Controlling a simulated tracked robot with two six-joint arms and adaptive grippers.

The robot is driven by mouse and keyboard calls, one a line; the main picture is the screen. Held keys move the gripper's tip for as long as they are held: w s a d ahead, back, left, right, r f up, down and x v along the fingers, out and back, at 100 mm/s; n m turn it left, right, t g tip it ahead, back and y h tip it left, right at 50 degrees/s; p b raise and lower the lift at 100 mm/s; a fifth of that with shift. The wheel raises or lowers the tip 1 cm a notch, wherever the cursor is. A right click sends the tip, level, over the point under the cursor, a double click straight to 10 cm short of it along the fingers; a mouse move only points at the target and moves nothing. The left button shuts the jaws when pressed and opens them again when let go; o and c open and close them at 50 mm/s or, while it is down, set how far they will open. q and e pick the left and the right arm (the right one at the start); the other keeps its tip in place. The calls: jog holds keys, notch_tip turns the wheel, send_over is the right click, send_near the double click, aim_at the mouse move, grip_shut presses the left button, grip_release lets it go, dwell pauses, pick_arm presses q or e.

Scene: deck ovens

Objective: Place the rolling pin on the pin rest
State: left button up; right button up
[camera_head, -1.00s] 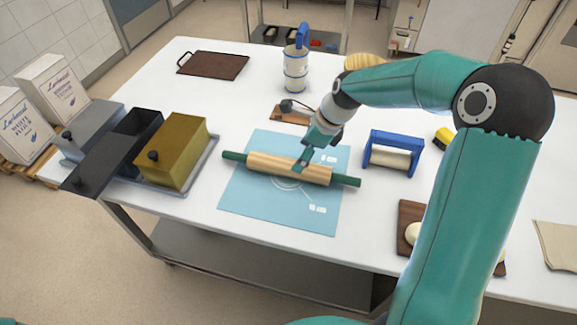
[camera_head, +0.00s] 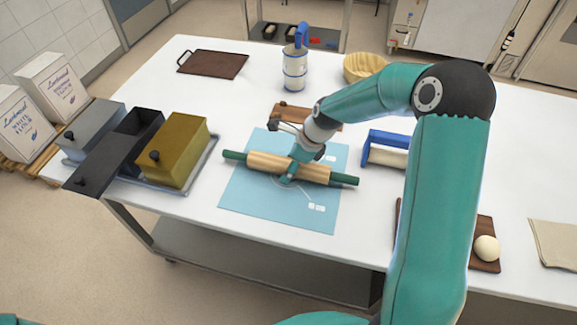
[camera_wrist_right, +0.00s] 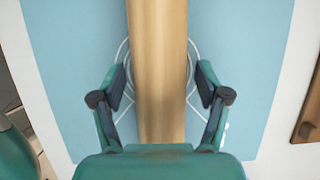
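The rolling pin (camera_head: 267,162), pale wood with green handles, lies on a light blue mat (camera_head: 250,198). My right gripper (camera_head: 288,176) is at the middle of the pin. In the right wrist view, the right gripper (camera_wrist_right: 161,88) is open, with one finger on each side of the pin's wooden barrel (camera_wrist_right: 158,45) and a gap visible at both sides. A blue frame with a pale bar (camera_head: 385,155), possibly the pin rest, stands right of the mat, partly hidden by my right arm. My left gripper is not in view.
Lidded tins (camera_head: 180,150) stand on a tray at the left. A wooden board (camera_head: 325,114) lies behind the mat, near a white-and-blue canister (camera_head: 295,72) and a bowl (camera_head: 363,68). Dough (camera_head: 487,248) sits on a board at right. The table's back left is mostly clear.

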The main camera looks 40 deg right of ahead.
grip_shut()
jog(key=shift+r, duration=0.15)
